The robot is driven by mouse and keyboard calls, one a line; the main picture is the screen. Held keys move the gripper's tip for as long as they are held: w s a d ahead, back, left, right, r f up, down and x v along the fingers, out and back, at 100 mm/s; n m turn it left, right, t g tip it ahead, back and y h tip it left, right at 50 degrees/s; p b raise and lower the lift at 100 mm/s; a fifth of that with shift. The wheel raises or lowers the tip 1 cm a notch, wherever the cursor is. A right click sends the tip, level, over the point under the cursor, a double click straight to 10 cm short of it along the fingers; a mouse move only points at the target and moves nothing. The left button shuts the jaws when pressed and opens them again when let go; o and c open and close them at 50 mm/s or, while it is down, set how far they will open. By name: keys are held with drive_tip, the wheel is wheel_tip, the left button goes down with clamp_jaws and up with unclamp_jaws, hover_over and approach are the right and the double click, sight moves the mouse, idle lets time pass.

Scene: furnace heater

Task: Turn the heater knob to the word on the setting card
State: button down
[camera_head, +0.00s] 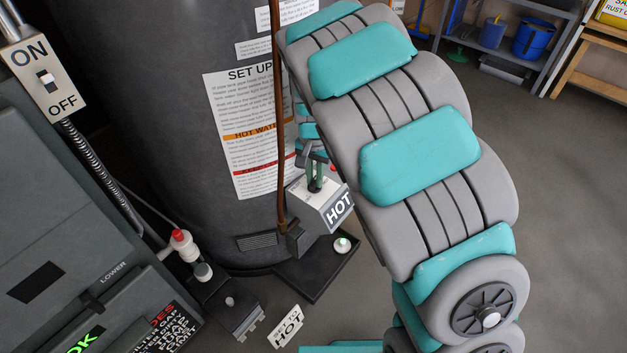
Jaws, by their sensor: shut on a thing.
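The heater (150,110) is a large dark grey tank behind my arm. A small grey control box (299,208) stands low at its front, with the word HOT in white on its front face. My gripper (315,184) is at the top of this box, shut on the dark knob there. My fingers and arm hide most of the knob, so its pointer cannot be read.
A copper pipe (279,110) runs down to the box, close to my gripper. A grey cabinet with an ON/OFF switch (46,82) stands at left. A red-capped valve (181,237) stands between. Open floor (570,200) lies at right, with shelves behind.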

drive_tip(key=shift+m, duration=0.9)
drive_tip(key=shift+p, duration=0.3)
drive_tip(key=shift+r+m, duration=0.1)
drive_tip(key=shift+m, duration=0.3)
drive_tip(key=c, duration=0.7)
unclamp_jaws()
drive_tip(key=shift+r+p, duration=0.75)
drive_tip(key=shift+r, duration=2.65)
